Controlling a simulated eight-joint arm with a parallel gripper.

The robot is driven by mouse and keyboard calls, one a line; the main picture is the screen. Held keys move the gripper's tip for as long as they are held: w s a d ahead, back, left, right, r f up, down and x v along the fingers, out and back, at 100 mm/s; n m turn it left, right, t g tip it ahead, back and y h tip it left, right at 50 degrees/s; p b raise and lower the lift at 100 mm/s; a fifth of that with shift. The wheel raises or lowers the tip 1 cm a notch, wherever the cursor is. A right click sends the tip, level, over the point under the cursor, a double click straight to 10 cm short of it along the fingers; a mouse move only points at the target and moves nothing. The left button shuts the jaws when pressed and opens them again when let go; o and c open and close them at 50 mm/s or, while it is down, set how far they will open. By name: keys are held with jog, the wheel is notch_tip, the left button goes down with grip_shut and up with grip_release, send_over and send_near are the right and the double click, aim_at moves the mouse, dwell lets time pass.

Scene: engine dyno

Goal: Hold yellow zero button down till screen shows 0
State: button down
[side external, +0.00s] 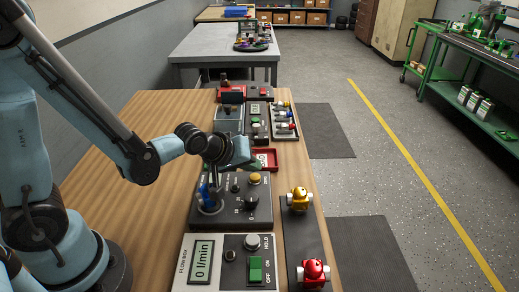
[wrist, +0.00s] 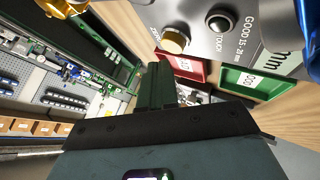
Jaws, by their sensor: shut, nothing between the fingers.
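The yellow button (side external: 255,178) stands on the far right corner of a dark grey box (side external: 232,217). In the wrist view the button (wrist: 175,40) appears as a gold-capped round knob, upper centre. My gripper (side external: 214,183) is shut and empty, pointing down over the left part of the box, apart from the button. In the wrist view its fingers (wrist: 158,82) are together, below and left of the button. Part of a green screen (wrist: 294,56) marked "mm" shows at the right edge; its reading is not visible.
A black button (wrist: 219,22), a black knob (side external: 251,202) and a blue part (side external: 207,194) are on the same box. A white flow meter (side external: 226,263) reading "0 l/min" stands in front. Yellow (side external: 299,198) and red (side external: 313,272) fittings sit right. Red (wrist: 184,64) and green (wrist: 252,82) trays lie behind.

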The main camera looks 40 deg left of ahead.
aim_at(251, 178)
jog(key=shift+f, duration=0.1)
dwell(0.7)
jog(key=shift+f, duration=0.35)
jog(key=shift+f, duration=0.5)
dwell(0.8)
dwell(1.8)
jog(key=shift+r, duration=0.95)
jog(key=shift+r, duration=2.5)
